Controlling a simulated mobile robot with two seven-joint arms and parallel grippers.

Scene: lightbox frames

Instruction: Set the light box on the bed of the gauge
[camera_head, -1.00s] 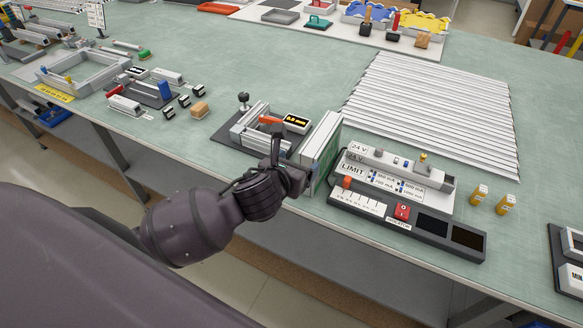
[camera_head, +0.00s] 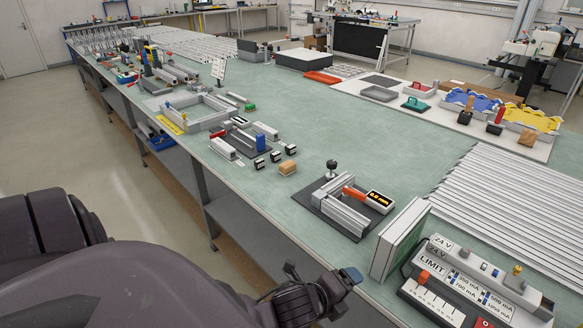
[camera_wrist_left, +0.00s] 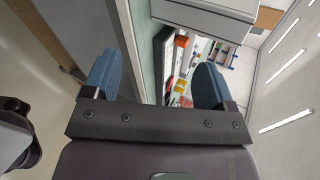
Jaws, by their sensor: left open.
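The light box (camera_head: 400,240), a flat panel with a pale frame and green face, stands on edge on the green bench near the front edge. The gauge (camera_head: 345,205) is just left of it, with a silver bed, a red-orange part and a lit display. The bed looks empty. My left gripper (camera_head: 345,277) is low in the head view, in front of the bench edge and apart from the light box. In the left wrist view my left gripper (camera_wrist_left: 155,85) is open, with nothing between its blue-grey fingers. My right gripper is not in view.
A power unit (camera_head: 470,275) stands right of the light box. Ribbed metal strips (camera_head: 520,205) lie behind it. The bench is clear behind the gauge.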

